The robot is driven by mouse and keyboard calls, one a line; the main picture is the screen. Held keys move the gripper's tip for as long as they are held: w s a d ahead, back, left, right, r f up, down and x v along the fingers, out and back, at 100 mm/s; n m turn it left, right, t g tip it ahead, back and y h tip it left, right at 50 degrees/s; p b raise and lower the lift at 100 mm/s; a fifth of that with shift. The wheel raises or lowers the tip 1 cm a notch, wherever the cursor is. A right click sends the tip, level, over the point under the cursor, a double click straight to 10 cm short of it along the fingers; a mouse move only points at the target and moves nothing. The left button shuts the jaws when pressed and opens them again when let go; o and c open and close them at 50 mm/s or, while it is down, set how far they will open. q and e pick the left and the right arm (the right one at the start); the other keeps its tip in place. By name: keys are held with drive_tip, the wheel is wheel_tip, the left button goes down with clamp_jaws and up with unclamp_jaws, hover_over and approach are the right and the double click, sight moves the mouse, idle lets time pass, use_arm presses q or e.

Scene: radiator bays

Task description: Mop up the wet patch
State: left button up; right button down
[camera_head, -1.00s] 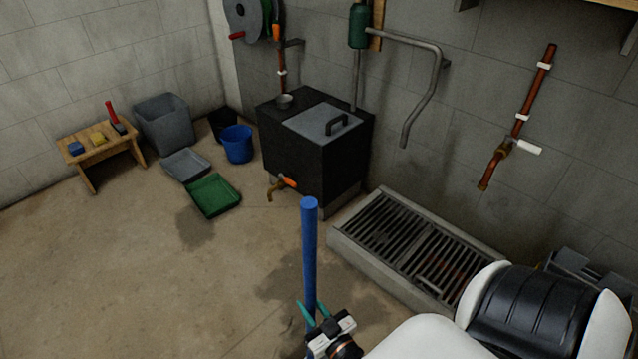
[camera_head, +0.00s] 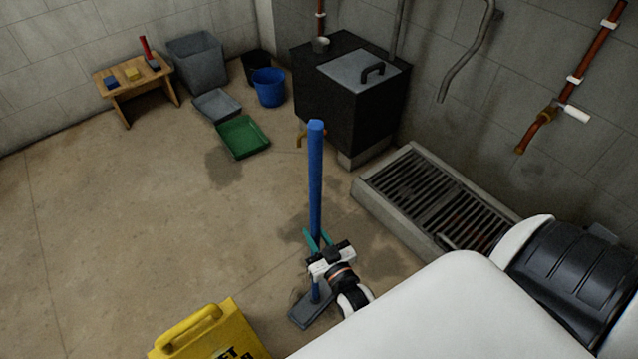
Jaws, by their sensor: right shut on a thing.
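A blue mop handle (camera_head: 315,185) stands nearly upright in the lower middle of the head view. My right gripper (camera_head: 317,243) is shut on the handle, low down. A flat grey mop head (camera_head: 309,309) shows at the foot of the handle on the floor; part of it is hidden by my gripper and arm. A dark wet patch (camera_head: 375,242) lies on the concrete between the handle and the floor grate, partly hidden by my right arm. Another dark patch (camera_head: 223,166) lies in front of the green tray. My left gripper is not in view.
A yellow wet-floor sign (camera_head: 215,335) stands at the bottom edge, left of the mop. The raised floor grate (camera_head: 430,195) lies right of the patch, with a black tank (camera_head: 350,95) behind. A green tray (camera_head: 243,137) and blue bucket (camera_head: 268,87) stand further back. The left floor is clear.

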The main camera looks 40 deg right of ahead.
drive_tip(key=shift+w, duration=0.75)
use_arm(q)
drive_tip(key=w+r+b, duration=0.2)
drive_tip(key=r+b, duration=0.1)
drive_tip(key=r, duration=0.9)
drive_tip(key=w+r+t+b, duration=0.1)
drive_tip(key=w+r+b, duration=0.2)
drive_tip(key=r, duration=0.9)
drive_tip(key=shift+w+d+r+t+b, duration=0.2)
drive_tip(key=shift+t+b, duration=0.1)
drive_tip(key=shift+b, duration=0.5)
use_arm(e)
drive_tip(key=w+a, duration=0.1)
drive_tip(key=w, duration=1.8)
drive_tip(key=shift+w, duration=0.2)
